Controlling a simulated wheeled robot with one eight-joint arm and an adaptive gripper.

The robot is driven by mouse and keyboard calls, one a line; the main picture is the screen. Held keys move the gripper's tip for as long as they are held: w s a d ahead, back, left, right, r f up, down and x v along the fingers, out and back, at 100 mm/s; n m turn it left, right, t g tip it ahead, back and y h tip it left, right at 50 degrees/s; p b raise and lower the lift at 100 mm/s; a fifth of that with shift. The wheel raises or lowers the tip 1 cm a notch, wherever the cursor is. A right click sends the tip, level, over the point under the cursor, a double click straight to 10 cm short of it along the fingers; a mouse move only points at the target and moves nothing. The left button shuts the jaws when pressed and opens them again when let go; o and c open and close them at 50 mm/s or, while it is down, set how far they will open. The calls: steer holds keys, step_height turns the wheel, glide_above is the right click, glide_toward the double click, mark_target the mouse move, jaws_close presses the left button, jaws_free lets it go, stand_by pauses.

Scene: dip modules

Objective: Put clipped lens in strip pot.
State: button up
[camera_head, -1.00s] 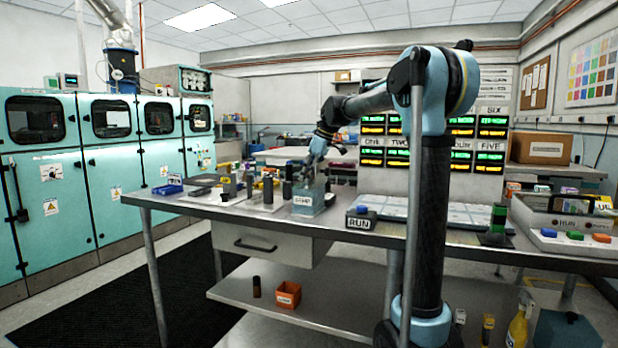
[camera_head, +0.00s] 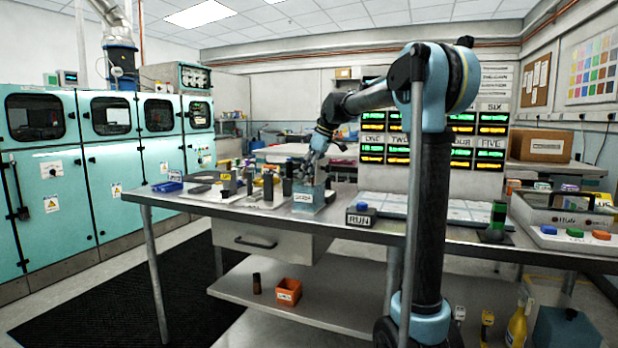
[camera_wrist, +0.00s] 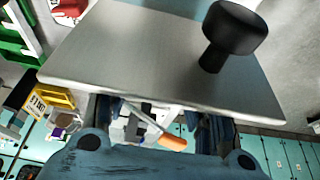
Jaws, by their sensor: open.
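My gripper (camera_head: 313,172) hangs over the bench at the teal pot (camera_head: 307,205), which bears a white label too small to read surely. The fingertips are at or just above the pot's rim; I cannot tell whether they are inside it. In the wrist view my gripper (camera_wrist: 160,128) shows two dark fingers set apart. A thin pale rod with an orange end (camera_wrist: 172,143) shows between or beyond them; I cannot tell whether it touches them. I cannot pick out the clipped lens surely in either view.
Several dark upright posts and small blocks stand left of the pot. A blue tray (camera_head: 167,187) lies at the far left of the bench (camera_head: 175,199). The RUN box (camera_head: 361,215) stands right of the pot. A display board (camera_head: 385,181) rises behind.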

steer(key=v, duration=1.2)
steer(key=shift+r, duration=0.2)
steer(key=s+d+f+m+h, duration=0.1)
steer(key=s+d+f+m, duration=0.3)
steer(key=s+f, duration=0.9)
steer(key=s+d+f+m+h, duration=0.1)
steer(key=s+d+f+m, duration=0.4)
steer(key=s+d+f, duration=0.3)
steer(key=s+d+f+m+h, duration=0.2)
steer(key=s+d+f+m, duration=0.2)
steer(key=s+f, duration=1.3)
step_height(320, 180, down, 3)
steer(key=d, duration=0.2)
steer(key=shift+s+d+r+m+t, duration=0.15)
steer(key=shift+s+d+m+t, duration=0.15)
steer(key=shift+s+d+m, duration=0.1)
